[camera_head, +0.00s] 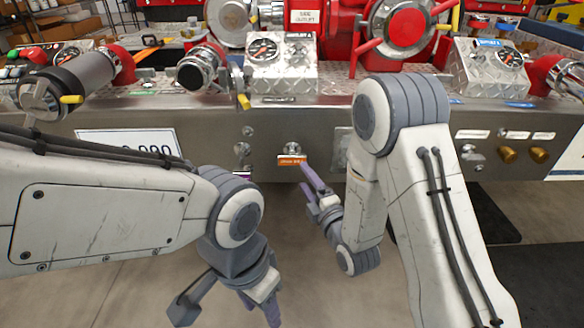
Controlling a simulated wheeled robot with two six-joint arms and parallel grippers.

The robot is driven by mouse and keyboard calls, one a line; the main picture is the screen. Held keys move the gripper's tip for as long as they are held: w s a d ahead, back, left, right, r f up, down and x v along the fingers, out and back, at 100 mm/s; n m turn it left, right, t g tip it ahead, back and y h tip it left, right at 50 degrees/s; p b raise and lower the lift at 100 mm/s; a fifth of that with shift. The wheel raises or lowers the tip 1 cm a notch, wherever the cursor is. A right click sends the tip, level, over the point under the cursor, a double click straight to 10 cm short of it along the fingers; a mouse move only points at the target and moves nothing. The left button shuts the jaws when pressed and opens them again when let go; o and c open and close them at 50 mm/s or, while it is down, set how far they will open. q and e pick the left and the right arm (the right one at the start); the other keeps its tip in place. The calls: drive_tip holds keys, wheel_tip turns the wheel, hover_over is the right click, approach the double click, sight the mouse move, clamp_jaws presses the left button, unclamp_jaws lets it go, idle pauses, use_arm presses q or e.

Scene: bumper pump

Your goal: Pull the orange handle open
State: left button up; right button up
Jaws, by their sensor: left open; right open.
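The orange handle (290,160) is a small orange piece with lettering, below a round metal fitting on the front of the metal bumper. My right gripper (307,179) is open just below and right of it, with one purple-grey finger reaching up beside its right end. I cannot tell whether that finger touches the handle. My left gripper (228,312) is open and empty, pointing down at the lower left, well below the bumper.
The bumper (400,130) spans the view, with a white number plate (128,143) at left and brass knobs (508,155) at right. Gauges, hose couplings and a red valve (408,25) stand above. The floor (330,290) below is open.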

sight(294, 162)
drive_tip(key=b+x, duration=0.1)
drive_tip(key=x, duration=0.8)
drive_tip(key=shift+w+a+r, duration=0.1)
drive_tip(key=shift+w+a, duration=0.05)
drive_tip(key=shift+w, duration=0.05)
clamp_jaws()
idle(1.1)
